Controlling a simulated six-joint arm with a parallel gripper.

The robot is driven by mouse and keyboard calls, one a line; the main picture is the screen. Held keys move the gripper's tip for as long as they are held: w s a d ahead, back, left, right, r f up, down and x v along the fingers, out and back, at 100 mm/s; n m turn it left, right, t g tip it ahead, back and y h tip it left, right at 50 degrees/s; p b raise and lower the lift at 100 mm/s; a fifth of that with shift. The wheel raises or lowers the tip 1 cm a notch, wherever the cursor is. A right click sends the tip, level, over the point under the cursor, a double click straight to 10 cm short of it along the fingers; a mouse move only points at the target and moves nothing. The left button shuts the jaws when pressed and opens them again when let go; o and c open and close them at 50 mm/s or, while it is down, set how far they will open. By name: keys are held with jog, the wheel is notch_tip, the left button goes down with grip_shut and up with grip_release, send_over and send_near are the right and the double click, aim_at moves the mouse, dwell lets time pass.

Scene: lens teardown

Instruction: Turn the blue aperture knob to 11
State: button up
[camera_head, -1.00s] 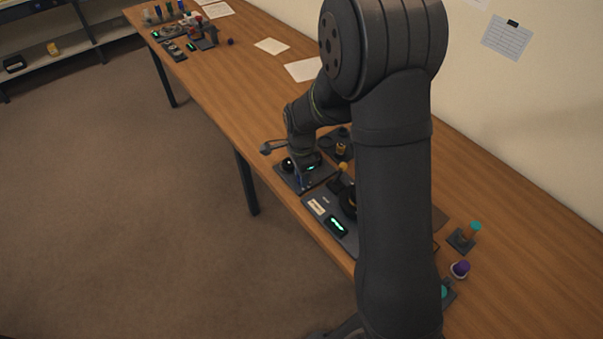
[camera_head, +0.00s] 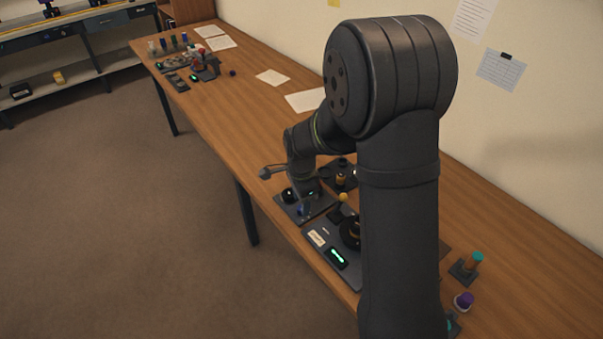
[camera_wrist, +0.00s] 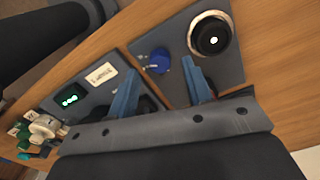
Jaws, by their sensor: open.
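The blue aperture knob (camera_wrist: 160,60) stands on a dark grey panel (camera_wrist: 176,90) in the wrist view. My gripper (camera_wrist: 159,70) is open, with one blue-grey finger on each side of the knob in that picture. I cannot tell whether either finger touches it. In the head view, my gripper is low over the panel (camera_head: 325,205) near the table's front edge. A small blue shape (camera_head: 304,209) shows there, but I cannot tell whether it is knob or finger. The knob's scale and pointer are not readable.
A round black part with a white centre (camera_wrist: 210,38) sits beside the knob. A neighbouring panel carries a white label (camera_wrist: 101,75) and a lit green display (camera_wrist: 70,100). A yellow-topped stick (camera_head: 342,198) stands close by. Papers (camera_head: 306,101) lie farther along the table.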

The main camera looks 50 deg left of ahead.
notch_tip(320, 180, up, 15)
dwell(0.3)
dwell(0.6)
notch_tip(320, 180, down, 17)
jog(key=shift+f, duration=0.15)
dwell(0.4)
